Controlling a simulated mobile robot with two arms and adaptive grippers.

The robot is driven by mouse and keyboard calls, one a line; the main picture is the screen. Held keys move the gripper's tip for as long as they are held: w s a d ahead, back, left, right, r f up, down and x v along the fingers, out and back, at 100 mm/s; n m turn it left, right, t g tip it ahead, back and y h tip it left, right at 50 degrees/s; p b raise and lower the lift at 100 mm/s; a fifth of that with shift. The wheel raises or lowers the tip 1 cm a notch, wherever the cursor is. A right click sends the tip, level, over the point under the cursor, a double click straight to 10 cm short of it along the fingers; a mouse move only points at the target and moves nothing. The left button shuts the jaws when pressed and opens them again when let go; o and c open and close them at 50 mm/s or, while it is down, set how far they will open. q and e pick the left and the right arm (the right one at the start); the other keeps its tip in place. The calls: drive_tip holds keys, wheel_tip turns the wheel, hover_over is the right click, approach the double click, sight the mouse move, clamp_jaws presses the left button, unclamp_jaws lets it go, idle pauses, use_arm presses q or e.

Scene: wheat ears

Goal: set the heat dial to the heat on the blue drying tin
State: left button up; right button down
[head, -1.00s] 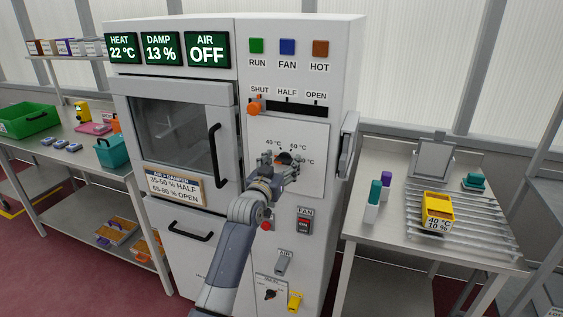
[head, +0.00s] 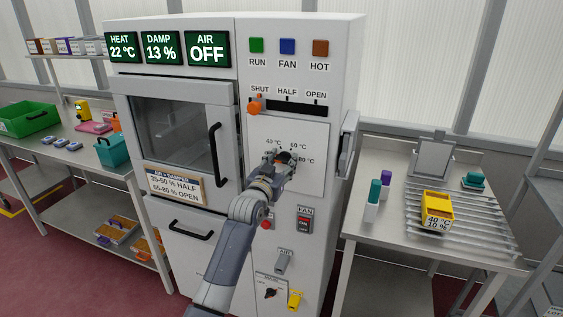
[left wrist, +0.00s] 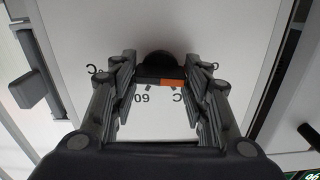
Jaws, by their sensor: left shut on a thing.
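The heat dial (left wrist: 155,62) is black with an orange mark, on the white panel of the drying cabinet. Marks of 40, 60 and 80 °C stand around it in the head view. My left gripper (head: 281,157) is at the dial, and its fingers (left wrist: 160,85) are shut on the dial, hiding much of it. Where the dial points cannot be told exactly. The heat display (head: 121,47) reads 22 °C. A yellow tin (head: 437,208) labelled 40 °C and 10 % stands on the wire rack at the right. I cannot identify a blue drying tin. My right gripper is not in view.
An orange slider knob (head: 255,106) sits above, at SHUT. The cabinet door handle (head: 216,155) juts out at left.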

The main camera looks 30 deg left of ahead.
use_arm(q)
drive_tip(key=m+p, duration=0.1)
drive_tip(key=m, duration=0.5)
drive_tip(key=shift+r+p, duration=0.1)
drive_tip(key=shift+p, duration=0.3)
drive_tip(key=m+p, duration=0.1)
drive_tip(key=m, duration=0.4)
drive_tip(key=shift+d, duration=0.1)
drive_tip(key=m+p, duration=0.1)
drive_tip(key=m, duration=0.4)
drive_tip(key=shift+m, duration=0.4)
drive_tip(key=m, duration=0.2)
drive_tip(key=m+p, duration=0.1)
drive_tip(key=m, duration=0.3)
drive_tip(key=shift+f, duration=0.25)
drive_tip(key=o, duration=1.1)
drive_tip(key=shift+c, duration=0.2)
drive_tip(key=v, duration=1.2)
